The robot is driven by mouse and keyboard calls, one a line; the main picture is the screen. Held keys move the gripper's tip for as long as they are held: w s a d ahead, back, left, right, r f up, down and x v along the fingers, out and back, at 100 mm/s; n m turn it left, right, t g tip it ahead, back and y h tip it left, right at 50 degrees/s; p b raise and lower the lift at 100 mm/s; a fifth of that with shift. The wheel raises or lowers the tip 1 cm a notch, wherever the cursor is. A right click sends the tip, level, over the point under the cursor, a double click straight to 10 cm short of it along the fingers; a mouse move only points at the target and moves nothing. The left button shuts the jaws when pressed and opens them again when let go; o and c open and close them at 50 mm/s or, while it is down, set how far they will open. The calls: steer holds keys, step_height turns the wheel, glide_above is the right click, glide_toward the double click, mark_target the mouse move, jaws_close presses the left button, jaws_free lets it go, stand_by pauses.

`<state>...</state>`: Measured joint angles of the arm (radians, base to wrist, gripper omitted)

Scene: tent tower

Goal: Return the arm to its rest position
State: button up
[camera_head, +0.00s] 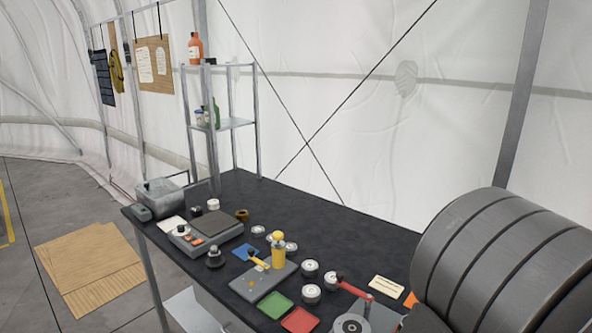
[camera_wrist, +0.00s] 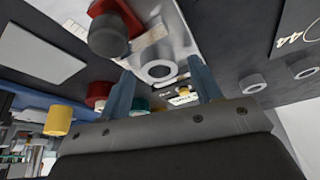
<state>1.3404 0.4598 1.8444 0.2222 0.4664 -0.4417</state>
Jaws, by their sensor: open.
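My gripper (camera_wrist: 163,82) shows in the wrist view, with two blue-grey fingers standing well apart. It is open, and nothing is held between the fingers. Beyond the fingers lies a light plate with a grey ring (camera_wrist: 158,72). A dark knob on a red base (camera_wrist: 109,38) is at the upper left of the fingers. The gripper's fingers do not show in the head view. Whether the fingers touch anything cannot be told.
The table's back strip is mostly clear.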

steer(key=v, duration=1.2)
steer(key=x, duration=1.2)
steer(key=shift+f, duration=0.1)
step_height(320, 180, up, 5)
steer(key=shift+d+f, duration=0.1)
steer(key=shift+f, duration=0.1)
steer(key=s+a+r, duration=0.3)
steer(key=s+r, duration=0.4)
steer(key=s, duration=0.5)
steer(key=w+a+f+m, duration=0.2)
steer(key=w+a+f, duration=0.1)
steer(key=w, duration=0.4)
steer(key=w+a+f+m+g, duration=0.1)
steer(key=w+a+f+m, duration=0.1)
steer(key=w+a, duration=0.3)
steer(key=shift+w+f+g+h, duration=0.3)
steer(key=shift+w+f+h, duration=0.1)
steer(key=shift+w, duration=0.55)
